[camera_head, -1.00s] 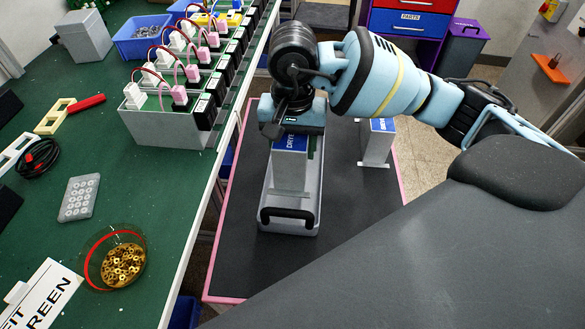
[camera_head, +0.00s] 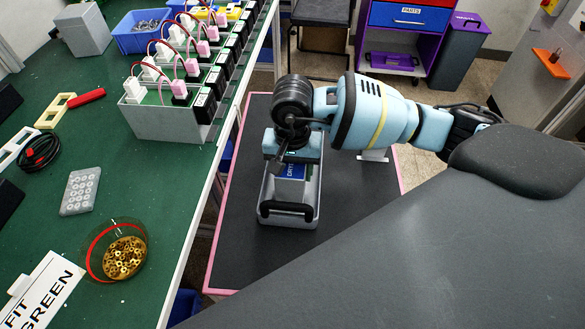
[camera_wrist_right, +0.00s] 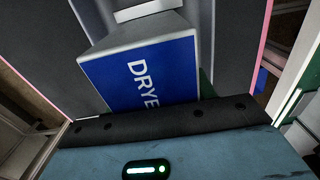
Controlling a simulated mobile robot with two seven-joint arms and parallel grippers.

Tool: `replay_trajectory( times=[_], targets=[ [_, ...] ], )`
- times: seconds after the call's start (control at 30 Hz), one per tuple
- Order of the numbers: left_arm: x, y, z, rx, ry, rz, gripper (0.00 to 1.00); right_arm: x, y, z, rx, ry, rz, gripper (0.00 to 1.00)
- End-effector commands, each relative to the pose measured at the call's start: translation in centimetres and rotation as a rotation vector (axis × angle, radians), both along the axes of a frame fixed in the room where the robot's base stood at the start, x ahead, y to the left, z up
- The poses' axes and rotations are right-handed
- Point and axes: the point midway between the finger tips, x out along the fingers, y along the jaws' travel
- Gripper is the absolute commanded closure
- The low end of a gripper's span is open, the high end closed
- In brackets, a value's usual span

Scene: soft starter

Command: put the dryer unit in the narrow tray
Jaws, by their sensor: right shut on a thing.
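The dryer unit, a pale box with a blue lettered top (camera_head: 293,172), is at the narrow tray, low between its side walls. Its label (camera_wrist_right: 140,80) fills the middle of the right wrist view. The narrow tray (camera_head: 288,218) is light grey with a black handle at its near end and lies on a black mat. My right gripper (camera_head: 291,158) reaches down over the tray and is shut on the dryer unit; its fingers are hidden. I cannot tell whether the unit touches the tray's floor. My left gripper is not in view.
A second pale unit (camera_head: 374,156) stands on the mat (camera_head: 250,265) to the right, mostly behind my arm. The green workbench (camera_head: 150,190) on the left carries a rack of wired modules (camera_head: 165,120) and a bowl of brass parts (camera_head: 123,256). The near mat is clear.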

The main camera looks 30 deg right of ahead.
Motion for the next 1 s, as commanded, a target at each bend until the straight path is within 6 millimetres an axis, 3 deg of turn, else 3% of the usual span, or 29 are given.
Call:
replay_trajectory(
  times=[0.4,0.43,0.57,0.87,1.0],
  targets=[
    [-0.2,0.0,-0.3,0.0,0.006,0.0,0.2,0.1,0.0,-0.5,0.002,-0.003,0.0,0.8],
    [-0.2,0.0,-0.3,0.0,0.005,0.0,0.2,0.0,0.0,-0.6,0.001,-0.002,0.0,0.43],
    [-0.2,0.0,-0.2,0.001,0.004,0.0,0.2,0.1,0.0,-0.5,0.001,-0.002,0.0,0.26],
    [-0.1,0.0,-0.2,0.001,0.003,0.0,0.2,0.0,0.0,-0.4,0.001,-0.002,-0.001,0.24],
    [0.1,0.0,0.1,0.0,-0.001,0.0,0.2,0.1,0.0,0.6,0.001,-0.006,-0.001,0.24]
  ],
)
